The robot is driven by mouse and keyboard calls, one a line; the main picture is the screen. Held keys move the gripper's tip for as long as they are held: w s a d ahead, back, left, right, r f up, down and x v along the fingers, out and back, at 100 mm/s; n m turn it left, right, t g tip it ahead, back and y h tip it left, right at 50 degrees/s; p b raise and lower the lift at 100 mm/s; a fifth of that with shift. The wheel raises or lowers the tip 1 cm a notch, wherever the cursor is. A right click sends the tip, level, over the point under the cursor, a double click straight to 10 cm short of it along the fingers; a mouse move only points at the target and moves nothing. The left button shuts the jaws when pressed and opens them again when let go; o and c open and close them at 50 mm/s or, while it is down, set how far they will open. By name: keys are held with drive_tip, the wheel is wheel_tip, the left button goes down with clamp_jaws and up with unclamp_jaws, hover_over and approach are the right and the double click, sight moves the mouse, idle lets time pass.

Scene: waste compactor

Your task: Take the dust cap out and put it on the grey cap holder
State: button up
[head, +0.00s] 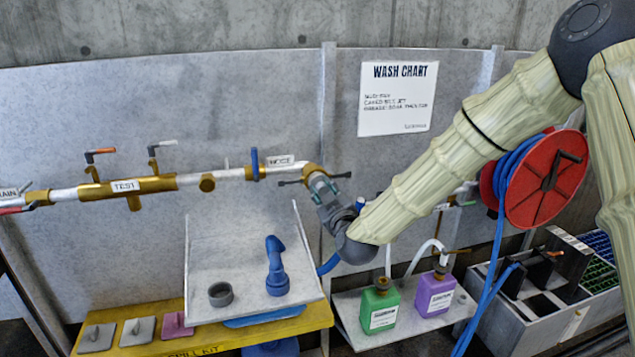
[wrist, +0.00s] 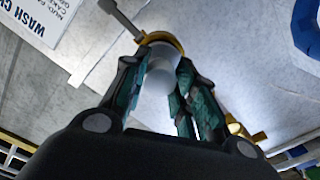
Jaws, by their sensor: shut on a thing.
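The dust cap (wrist: 160,76) looks like a pale grey cylinder between my fingers in the wrist view. My gripper (head: 320,186) is shut on it at the right end of the wash pipe; it also shows in the wrist view (wrist: 165,62). The brass coupling (head: 311,171) with dark levers is right at my fingertips, and the cap appears to be still at its mouth; how deep it sits is hidden. The grey cap holder (head: 220,294), a short round ring, stands empty on the left of the pale tray (head: 205,250), below and left of my gripper.
A blue nozzle (head: 276,268) stands on the tray right of the holder. The pipe with its valves (head: 140,186) runs along the wall. Green (head: 380,308) and purple (head: 434,292) bottles stand on the lower right shelf. A red hose reel (head: 545,180) hangs behind my arm.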

drive_tip(key=shift+b+v, duration=0.4)
drive_tip(key=shift+v, duration=2.05)
idle(0.7)
